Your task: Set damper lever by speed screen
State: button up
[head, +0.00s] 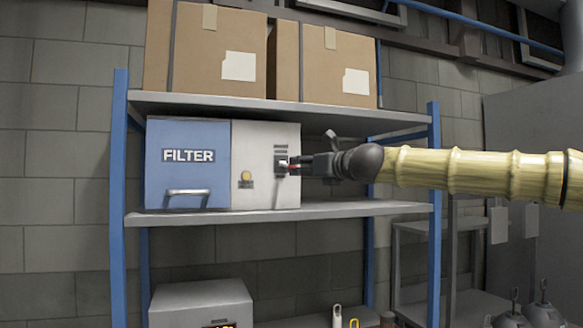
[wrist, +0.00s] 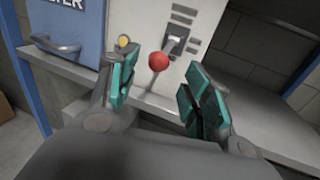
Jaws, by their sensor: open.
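The damper lever is a short grey shaft with a red ball knob (wrist: 158,62). It comes out of a dark slot plate (wrist: 176,41) on the light grey panel (head: 262,145) of the filter unit. My gripper (wrist: 160,85) is open, its teal pads on either side of and nearer than the knob, with visible gaps. In the head view my gripper (head: 298,166) is at the panel's right side and mostly hides the lever. A grey box (head: 200,296) on the lower level has a lit orange display (head: 220,324), cut off by the frame edge and unreadable.
The unit's blue FILTER door (head: 187,160) has a handle (head: 187,193). A yellow button (head: 246,175) is left of the lever. Blue shelf posts (head: 434,210) stand at both sides. Cartons (head: 205,50) fill the top shelf. The middle shelf (head: 350,208) is clear right of the unit.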

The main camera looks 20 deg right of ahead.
jog(key=shift+p+x, duration=0.7)
jog(key=shift+x, duration=2.6)
jog(key=shift+f, duration=0.1)
grip_shut()
